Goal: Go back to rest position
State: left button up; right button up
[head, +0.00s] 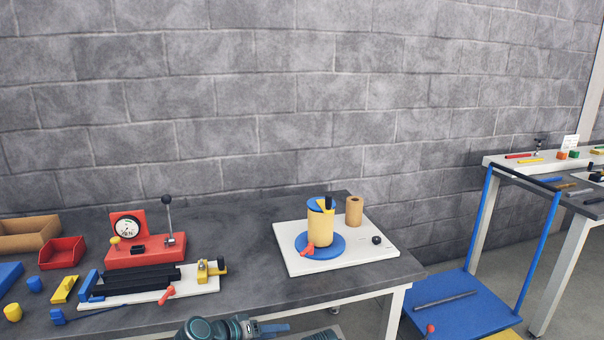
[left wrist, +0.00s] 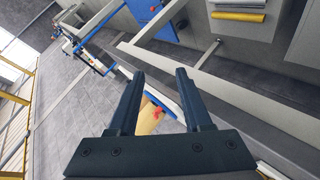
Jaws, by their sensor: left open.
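My left arm shows at the bottom edge of the head view, in front of the table, with its gripper (head: 272,328) partly cut off. In the left wrist view the left gripper (left wrist: 157,73) has its two dark fingers spread apart, with nothing held between them. Beyond the fingers is part of a yellow cylinder (left wrist: 148,124) on a blue disc, apart from the gripper. My right gripper does not show in either view.
The dark table (head: 240,226) carries a red gauge stand (head: 146,252), a white fixture board (head: 190,286) and small bins at left. A white board (head: 360,262) holds the yellow cylinder (head: 320,232) and a brown roll (head: 354,211). A blue cart (head: 450,300) stands right.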

pick_arm(q)
jog(key=s+d+f+m+g+y, duration=0.2)
jog(key=s+f+m+g+y, duration=0.3)
jog(key=s+f+g+y, duration=0.65)
jog(key=s+r+t+h+p, duration=0.1)
jog(key=s+r+t+p, duration=0.2)
jog(key=r+p, duration=1.2)
jog(key=shift+a+r+t, duration=0.45)
jog(key=shift+r, duration=0.35)
jog(key=shift+h, duration=0.25)
jog(key=shift+o, duration=0.2)
